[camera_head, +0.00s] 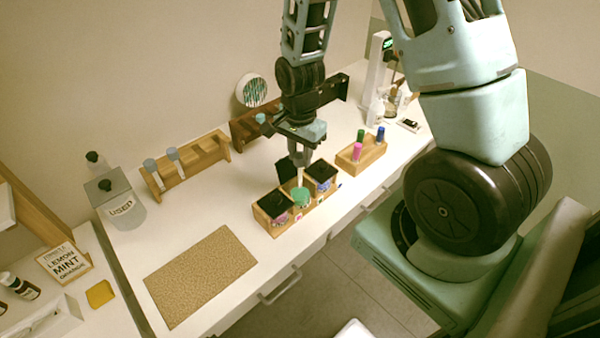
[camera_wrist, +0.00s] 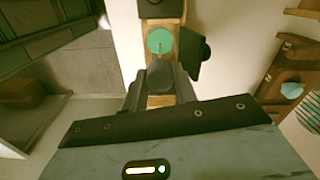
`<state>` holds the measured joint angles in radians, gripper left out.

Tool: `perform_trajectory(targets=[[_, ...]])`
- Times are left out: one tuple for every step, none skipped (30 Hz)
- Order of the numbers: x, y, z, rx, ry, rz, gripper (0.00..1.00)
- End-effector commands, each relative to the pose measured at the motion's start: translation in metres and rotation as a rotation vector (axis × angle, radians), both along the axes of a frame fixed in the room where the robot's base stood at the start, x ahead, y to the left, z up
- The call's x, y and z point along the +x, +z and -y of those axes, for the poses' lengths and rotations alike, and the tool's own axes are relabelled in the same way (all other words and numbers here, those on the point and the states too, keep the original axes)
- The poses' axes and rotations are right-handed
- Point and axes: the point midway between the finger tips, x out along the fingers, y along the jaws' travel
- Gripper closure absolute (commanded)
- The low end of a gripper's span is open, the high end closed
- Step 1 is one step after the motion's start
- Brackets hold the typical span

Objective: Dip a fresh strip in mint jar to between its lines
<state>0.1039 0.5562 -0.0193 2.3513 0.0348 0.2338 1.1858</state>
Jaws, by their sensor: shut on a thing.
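My gripper (camera_head: 300,160) points down over the wooden jar box (camera_head: 270,229) and is shut on a pale thin strip (camera_head: 300,177). The strip stands upright above the green middle jar (camera_head: 301,195). In the wrist view, my gripper (camera_wrist: 160,82) closes on a grey rounded end, and the thin strip (camera_wrist: 160,50) runs from it towards the green jar mouth (camera_wrist: 158,38). The middle jar's dark lid (camera_head: 286,169) stands open behind it. I cannot tell how deep the tip reaches or see the strip's lines. The jars on either side have dark lids on.
A wooden rack (camera_head: 196,160) holds tubes with grey-blue tops. A jar labelled USED (camera_head: 123,210) stands at the left. A card reading LEMON MINT ORANGE (camera_head: 66,264) is nearby. A marker block (camera_head: 368,160) stands right of the jar box. A cork mat (camera_head: 200,275) lies bare in front.

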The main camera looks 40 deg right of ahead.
Motion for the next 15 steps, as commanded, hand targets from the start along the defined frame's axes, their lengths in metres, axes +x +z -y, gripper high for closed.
perform_trajectory(targets=[[0.0,-0.0001,0.0,0.0,0.0,0.0,0.87],[0.0,-0.0003,0.0,0.0,0.0,0.0,0.87],[0.0,-0.0006,0.0,0.0,0.0,0.0,0.87],[0.0,-0.0009,0.0,0.0,0.0,0.0,0.87],[0.0,-0.0012,0.0,0.0,0.0,0.0,0.87],[0.0,-0.0018,0.0,0.0,0.0,0.0,0.87],[0.0,-0.0022,0.0,0.0,0.0,0.0,0.87],[0.0,-0.0026,0.0,0.0,0.0,0.0,0.87],[0.0,-0.0032,0.0,0.0,0.0,0.0,0.87],[0.0,-0.0037,0.0,0.0,0.0,0.0,0.87],[0.0,-0.0041,0.0,0.0,0.0,0.0,0.87],[0.0,-0.0046,0.0,0.0,0.0,0.0,0.87],[0.0,-0.005,0.0,0.0,0.0,0.0,0.87],[0.0,-0.0054,0.0,0.0,0.0,0.0,0.87],[0.0,-0.006,0.0,0.0,0.0,0.0,0.87]])
